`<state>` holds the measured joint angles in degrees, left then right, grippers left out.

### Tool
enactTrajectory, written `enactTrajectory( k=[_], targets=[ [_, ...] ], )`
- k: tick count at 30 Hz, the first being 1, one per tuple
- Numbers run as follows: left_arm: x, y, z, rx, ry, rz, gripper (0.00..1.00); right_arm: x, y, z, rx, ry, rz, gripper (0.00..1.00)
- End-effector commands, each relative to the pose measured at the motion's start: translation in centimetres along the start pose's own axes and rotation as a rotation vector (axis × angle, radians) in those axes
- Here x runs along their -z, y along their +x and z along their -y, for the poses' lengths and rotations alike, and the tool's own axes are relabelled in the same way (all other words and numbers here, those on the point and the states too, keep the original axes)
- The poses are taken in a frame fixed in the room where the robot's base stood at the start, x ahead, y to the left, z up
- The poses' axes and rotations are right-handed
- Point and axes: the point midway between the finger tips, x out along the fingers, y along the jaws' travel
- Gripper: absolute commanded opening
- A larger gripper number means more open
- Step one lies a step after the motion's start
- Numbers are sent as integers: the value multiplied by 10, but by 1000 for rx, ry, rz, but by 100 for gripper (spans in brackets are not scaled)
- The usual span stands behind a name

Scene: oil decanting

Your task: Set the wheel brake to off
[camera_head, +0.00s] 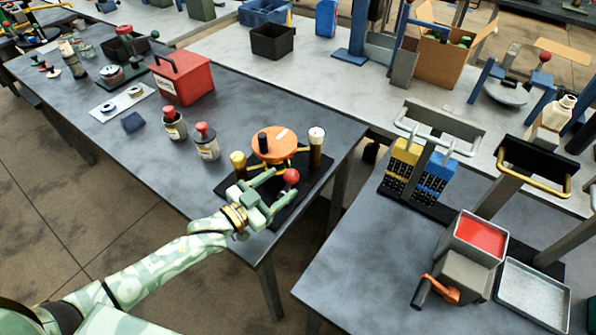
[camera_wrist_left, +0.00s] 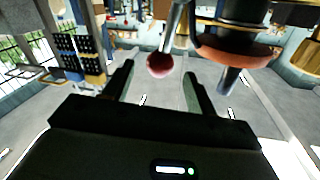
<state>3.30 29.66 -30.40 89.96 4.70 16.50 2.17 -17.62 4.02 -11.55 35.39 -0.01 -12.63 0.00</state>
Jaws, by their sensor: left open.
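The orange wheel (camera_head: 283,146), with a dark upright handle on it, stands on a black base (camera_head: 314,184) at the near right end of the left table. A lever with a red ball knob (camera_head: 291,175) is at the wheel's near side; I take it for the brake lever. My left gripper (camera_head: 281,184) is open beside the knob, its fingers pointing at it. In the left wrist view the red knob (camera_wrist_left: 160,65) shows between the fingertips, and the wheel's orange rim (camera_wrist_left: 238,54) is right of it. I cannot tell whether a finger touches the knob. My right gripper is out of view.
A brass cup (camera_head: 238,162) and a dark post (camera_head: 316,148) flank the wheel. Two red-capped bottles (camera_head: 206,142) and a red box (camera_head: 183,78) stand farther left. A second table (camera_head: 352,255) carries yellow and blue racks (camera_head: 404,160), across a gap on the right.

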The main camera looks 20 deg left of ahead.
Motion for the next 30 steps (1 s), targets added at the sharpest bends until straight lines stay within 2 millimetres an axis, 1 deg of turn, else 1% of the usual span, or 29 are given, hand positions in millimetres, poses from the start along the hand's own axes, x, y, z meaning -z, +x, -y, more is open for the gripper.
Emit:
enactTrajectory(
  k=[1, 3, 6, 9, 14, 21, 22, 23, 24, 26, 27, 28, 30],
  targets=[
    [0, 13, 0, 1, 1, -2, 57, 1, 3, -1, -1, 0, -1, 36],
    [-1, 28, 0, 0, 0, -2, 57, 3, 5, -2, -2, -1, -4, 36],
    [-1, 46, 0, 0, 1, 0, 57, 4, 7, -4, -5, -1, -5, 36],
    [-1, 58, 0, 0, 1, 0, 57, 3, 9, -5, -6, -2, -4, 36],
    [-1, 67, 0, 0, 1, 1, 57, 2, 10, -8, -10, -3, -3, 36],
    [0, 68, 0, 0, 1, 1, 57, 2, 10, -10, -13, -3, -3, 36],
    [0, 68, 0, 0, 1, 1, 51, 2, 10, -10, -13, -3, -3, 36],
    [0, 68, 0, 0, 1, 1, 43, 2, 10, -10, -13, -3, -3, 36],
    [0, 68, 0, 0, 1, 1, 32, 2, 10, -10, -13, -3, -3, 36],
    [0, 68, 0, 0, 1, 1, 15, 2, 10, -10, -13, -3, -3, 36],
    [0, 68, 0, 0, 1, 1, 4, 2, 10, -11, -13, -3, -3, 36],
    [0, 68, 0, 0, 1, 1, 0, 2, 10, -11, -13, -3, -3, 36],
    [0, 68, 0, 0, 1, 1, 0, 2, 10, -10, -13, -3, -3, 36]
  ],
)
